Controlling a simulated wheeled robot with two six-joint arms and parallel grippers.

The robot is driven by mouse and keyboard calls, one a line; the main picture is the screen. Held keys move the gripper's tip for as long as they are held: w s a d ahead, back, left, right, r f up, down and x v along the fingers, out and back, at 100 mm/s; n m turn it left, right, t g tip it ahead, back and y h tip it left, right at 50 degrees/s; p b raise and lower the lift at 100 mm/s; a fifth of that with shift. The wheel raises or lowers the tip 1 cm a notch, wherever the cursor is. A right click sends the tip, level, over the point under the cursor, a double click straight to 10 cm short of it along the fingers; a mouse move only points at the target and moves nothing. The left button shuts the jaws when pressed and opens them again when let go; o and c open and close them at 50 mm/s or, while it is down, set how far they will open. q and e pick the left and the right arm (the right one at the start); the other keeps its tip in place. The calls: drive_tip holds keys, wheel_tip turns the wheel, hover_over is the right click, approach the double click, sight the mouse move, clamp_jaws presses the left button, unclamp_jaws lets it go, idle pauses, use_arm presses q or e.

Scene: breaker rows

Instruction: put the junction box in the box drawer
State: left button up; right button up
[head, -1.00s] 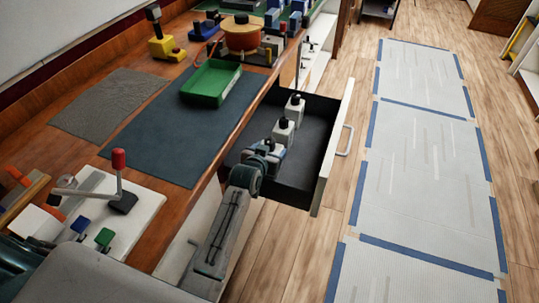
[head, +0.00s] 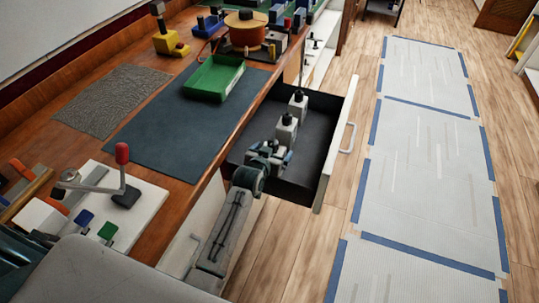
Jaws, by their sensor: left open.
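The box drawer (head: 318,168) is pulled out from the bench, with a dark inside and a pale front with a handle. Two light grey boxes with black tops stand upright in it: a farther one (head: 298,104) and a nearer one (head: 286,131). I cannot tell which of them is the task's junction box. My left gripper (head: 279,146) is open over the drawer, close to the nearer grey box. It hides the base of that box, and I cannot tell whether they touch. My right gripper is not in view.
A green tray (head: 213,78) sits on a dark blue mat (head: 170,130) on the wooden bench. A white board with a red-knobbed lever (head: 122,155) is at the near left. An orange-topped spool (head: 245,28) stands farther back.

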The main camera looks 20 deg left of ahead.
use_arm(q)
drive_tip(key=v, duration=1.2)
drive_tip(key=shift+r, duration=0.1)
